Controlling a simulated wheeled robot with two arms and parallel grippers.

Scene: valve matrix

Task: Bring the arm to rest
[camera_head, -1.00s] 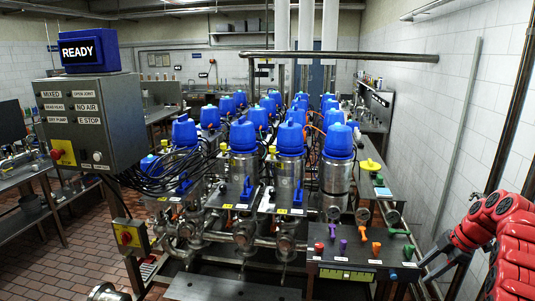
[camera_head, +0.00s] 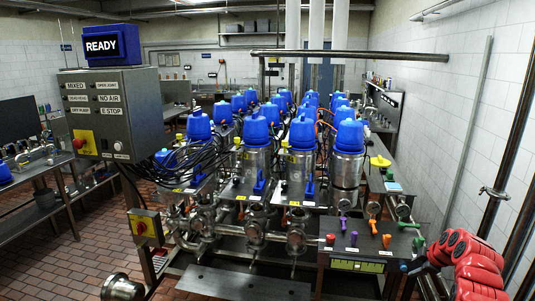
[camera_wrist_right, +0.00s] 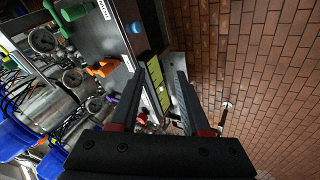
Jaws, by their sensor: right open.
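My red right arm (camera_head: 462,250) comes in from the lower right in the head view. Its right gripper (camera_head: 408,266) is at the right end of the control bench (camera_head: 345,244), near a green handle (camera_head: 418,243). In the right wrist view the two dark fingers of the right gripper (camera_wrist_right: 160,80) are apart with nothing held between them. Bench parts and the brick floor show beyond them. Whether the fingers touch the bench cannot be told. My left arm and gripper are not in view.
The bench carries red (camera_head: 330,240), purple (camera_head: 354,238) and orange (camera_head: 386,241) handles. Several blue-topped valves (camera_head: 347,140) stand behind it. A grey control box (camera_head: 105,115) with a READY sign (camera_head: 101,46) is at left. Open brick floor (camera_head: 60,260) lies at lower left.

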